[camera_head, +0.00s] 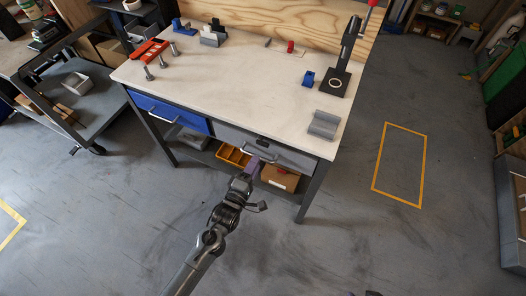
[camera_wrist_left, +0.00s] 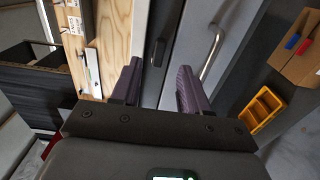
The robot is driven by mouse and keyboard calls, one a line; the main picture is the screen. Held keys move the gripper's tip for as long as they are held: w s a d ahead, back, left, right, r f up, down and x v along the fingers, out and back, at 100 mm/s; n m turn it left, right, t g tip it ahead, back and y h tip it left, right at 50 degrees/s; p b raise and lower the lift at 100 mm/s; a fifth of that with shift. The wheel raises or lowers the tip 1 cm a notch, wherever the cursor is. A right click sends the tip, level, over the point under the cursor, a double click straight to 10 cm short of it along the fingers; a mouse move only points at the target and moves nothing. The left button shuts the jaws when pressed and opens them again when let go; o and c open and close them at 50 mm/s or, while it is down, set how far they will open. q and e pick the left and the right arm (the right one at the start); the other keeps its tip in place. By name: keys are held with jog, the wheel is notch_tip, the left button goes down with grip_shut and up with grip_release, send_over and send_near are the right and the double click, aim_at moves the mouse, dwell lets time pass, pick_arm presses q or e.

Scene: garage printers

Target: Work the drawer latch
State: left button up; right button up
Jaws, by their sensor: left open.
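The grey drawer (camera_head: 290,157) is under the right half of the workbench and looks closed. It has a bar handle (camera_head: 261,153) and a small dark latch (camera_head: 263,140) near its top edge. My left gripper (camera_head: 253,166) is in front of the drawer, just below the handle. In the left wrist view its two purple fingers (camera_wrist_left: 157,78) are apart with nothing between them. The dark latch (camera_wrist_left: 158,52) shows beyond the gap, and the handle (camera_wrist_left: 212,55) is to the right of it. I cannot tell whether the latch is locked. My right gripper is not seen.
A blue drawer (camera_head: 170,112) is left of the grey one. A yellow bin (camera_head: 233,156) and a cardboard box (camera_head: 281,178) sit on the lower shelf. The benchtop (camera_head: 235,80) holds a black press stand (camera_head: 334,82) and a grey block (camera_head: 323,124). The floor in front is clear.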

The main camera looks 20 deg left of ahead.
aim_at(265, 146)
pick_arm(q)
jog(key=w, duration=0.2)
jog(key=w+b, duration=0.1)
jog(key=w, duration=0.4)
jog(key=shift+w+d, duration=0.3)
grip_shut()
